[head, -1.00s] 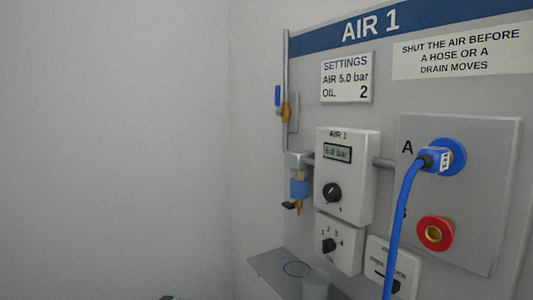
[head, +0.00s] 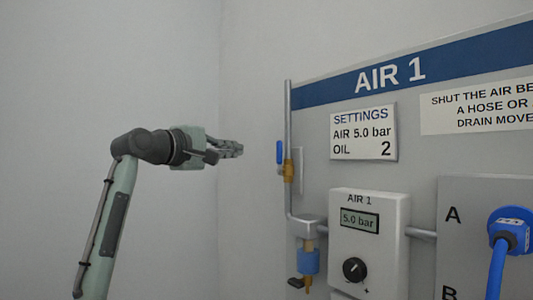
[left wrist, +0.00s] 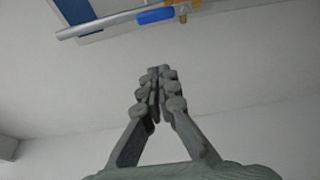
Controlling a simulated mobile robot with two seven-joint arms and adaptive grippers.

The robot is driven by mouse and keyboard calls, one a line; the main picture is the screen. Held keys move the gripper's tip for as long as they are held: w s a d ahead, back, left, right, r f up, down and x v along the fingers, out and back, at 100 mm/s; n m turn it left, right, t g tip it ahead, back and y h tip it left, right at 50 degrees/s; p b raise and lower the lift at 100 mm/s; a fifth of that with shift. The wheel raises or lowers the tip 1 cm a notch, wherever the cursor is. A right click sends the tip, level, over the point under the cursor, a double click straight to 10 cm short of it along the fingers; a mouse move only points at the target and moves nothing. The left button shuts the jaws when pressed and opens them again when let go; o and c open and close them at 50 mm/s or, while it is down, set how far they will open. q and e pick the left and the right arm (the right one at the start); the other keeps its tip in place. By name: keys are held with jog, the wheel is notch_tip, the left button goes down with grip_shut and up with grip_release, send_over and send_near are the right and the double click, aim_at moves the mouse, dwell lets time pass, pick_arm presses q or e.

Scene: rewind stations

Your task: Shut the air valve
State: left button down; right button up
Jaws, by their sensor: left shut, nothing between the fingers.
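The air valve has a blue lever handle (head: 280,152) on a brass body (head: 288,172), fitted on a vertical grey pipe at the panel's left edge. The handle stands upright, in line with the pipe. In the left wrist view the blue handle (left wrist: 156,16) lies along the pipe near the top edge, beyond the fingertips. My left gripper (head: 238,150) is shut and empty, to the left of the handle at about its height, apart from it. It also shows in the left wrist view (left wrist: 160,72). My right gripper is not in view.
The AIR 1 unit (head: 368,240) reads 5.0 bar. A blue filter bowl (head: 308,261) hangs below the valve. A blue hose plug (head: 510,230) sits in port A at right. A settings sign (head: 363,132) is right of the valve. Space before the left wall is clear.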

aim_at(279, 158)
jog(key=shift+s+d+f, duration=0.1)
pick_arm(q)
jog(key=shift+d, duration=0.1)
jog(key=w+d+p, duration=0.2)
jog(key=w+d, duration=0.3)
jog(key=d, duration=0.3)
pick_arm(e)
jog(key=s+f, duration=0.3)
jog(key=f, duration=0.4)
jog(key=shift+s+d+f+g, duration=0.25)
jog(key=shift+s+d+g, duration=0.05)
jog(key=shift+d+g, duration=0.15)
pick_arm(q)
jog(key=shift+s+f, duration=0.1)
